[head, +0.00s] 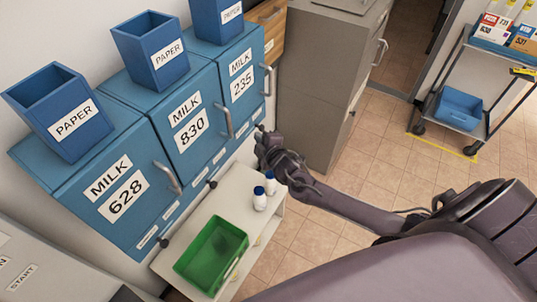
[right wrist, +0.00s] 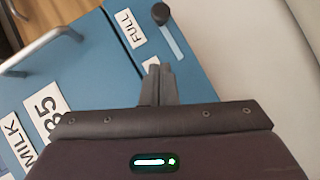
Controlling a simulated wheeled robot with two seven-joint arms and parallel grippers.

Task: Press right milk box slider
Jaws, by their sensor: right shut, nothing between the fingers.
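The right milk box (head: 243,98), blue with a "MILK 235" label, is the farthest of the three in the head view. My right gripper (head: 263,140) is at its lower front edge. In the right wrist view, the shut, empty right gripper (right wrist: 159,72) is in front of the box's lower panel. The black slider knob (right wrist: 160,14) sits at the far end of a pale slot, beside the "FULL" label (right wrist: 131,29). The fingertips are near the slot's other end and partly cover a second label. I cannot tell whether they touch the panel. My left gripper is out of view.
Milk boxes 830 (head: 186,118) and 628 (head: 118,190) stand to the left, with blue paper bins on top. Below, a white shelf (head: 225,205) holds a green crate (head: 243,243) and two white bottles with blue caps (head: 260,200). A grey cabinet (head: 322,90) stands right of the boxes.

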